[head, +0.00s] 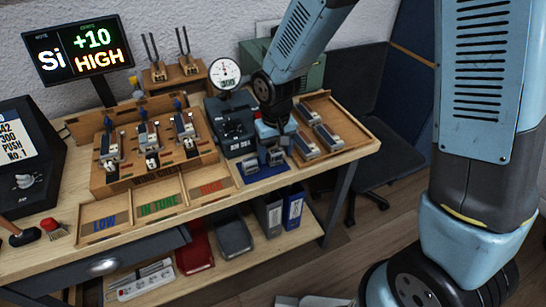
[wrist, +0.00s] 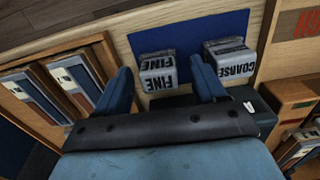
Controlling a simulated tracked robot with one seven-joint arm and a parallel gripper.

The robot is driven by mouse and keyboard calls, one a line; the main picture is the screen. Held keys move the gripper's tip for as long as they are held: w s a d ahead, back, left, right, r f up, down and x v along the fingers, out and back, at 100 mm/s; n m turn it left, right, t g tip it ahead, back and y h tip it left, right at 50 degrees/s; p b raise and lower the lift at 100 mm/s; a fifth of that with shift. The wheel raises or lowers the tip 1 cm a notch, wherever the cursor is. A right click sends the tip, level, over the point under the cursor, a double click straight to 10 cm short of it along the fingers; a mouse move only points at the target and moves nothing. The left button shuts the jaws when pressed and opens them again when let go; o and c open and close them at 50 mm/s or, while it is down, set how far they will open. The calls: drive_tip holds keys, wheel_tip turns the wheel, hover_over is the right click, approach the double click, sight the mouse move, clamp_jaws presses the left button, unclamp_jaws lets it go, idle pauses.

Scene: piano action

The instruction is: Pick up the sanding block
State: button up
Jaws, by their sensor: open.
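Two grey sanding blocks lie on a blue mat (head: 262,178) at the bench's front edge. In the wrist view, the block marked FINE (wrist: 158,73) is in the middle, and the block marked COARSE (wrist: 231,60) is right of it on the same mat (wrist: 190,30). My gripper (wrist: 161,74) is open, with a blue finger on each side of the FINE block as seen from the wrist; the right finger appears between the two blocks. In the head view, my gripper (head: 271,148) is low over the mat and partly hides the blocks. I cannot tell whether the fingers touch FINE.
A wooden tray with reed-like blocks (head: 325,138) stands right of the mat. A dark device with a dial gauge (head: 224,73) is behind left. A wooden rack (head: 150,185) and trays marked LOW, IN TUNE (head: 158,205) and HIGH are left. A chair (head: 375,150) stands right.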

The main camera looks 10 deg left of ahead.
drive_tip(key=shift+f, duration=0.3)
drive_tip(key=c, duration=1.1)
